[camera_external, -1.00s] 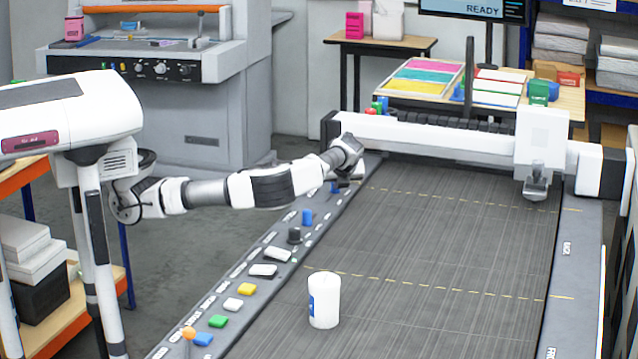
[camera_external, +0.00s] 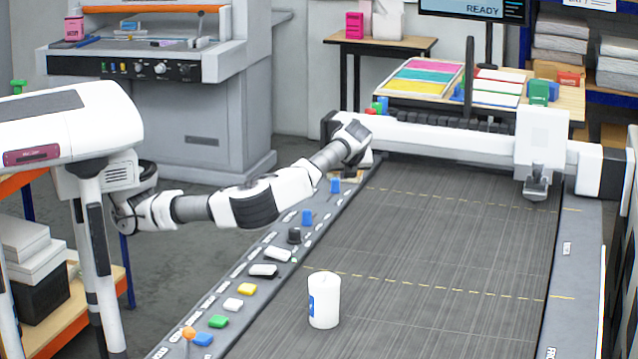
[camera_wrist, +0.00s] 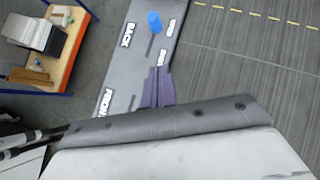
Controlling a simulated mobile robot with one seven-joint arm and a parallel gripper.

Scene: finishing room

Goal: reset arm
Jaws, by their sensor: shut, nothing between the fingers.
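My arm reaches from the left over the control strip (camera_external: 262,271) of the flatbed machine. My gripper (camera_wrist: 157,88) shows in the wrist view as two purple-grey fingers closed together, with nothing between them. In the external view my wrist is at the far end of the strip, close to the white gantry beam, and the fingers are mostly hidden. A blue slider knob (camera_external: 335,186) stands on the strip just below my gripper; a blue knob also shows beyond the fingertips in the wrist view (camera_wrist: 154,21).
A white cylinder (camera_external: 324,300) stands on the dark bed (camera_external: 440,260). Several coloured buttons and an orange-topped lever (camera_external: 188,333) line the strip. The gantry beam (camera_external: 430,137) crosses the bed's far end, with a white carriage (camera_external: 541,145) at right. The bed's middle is clear.

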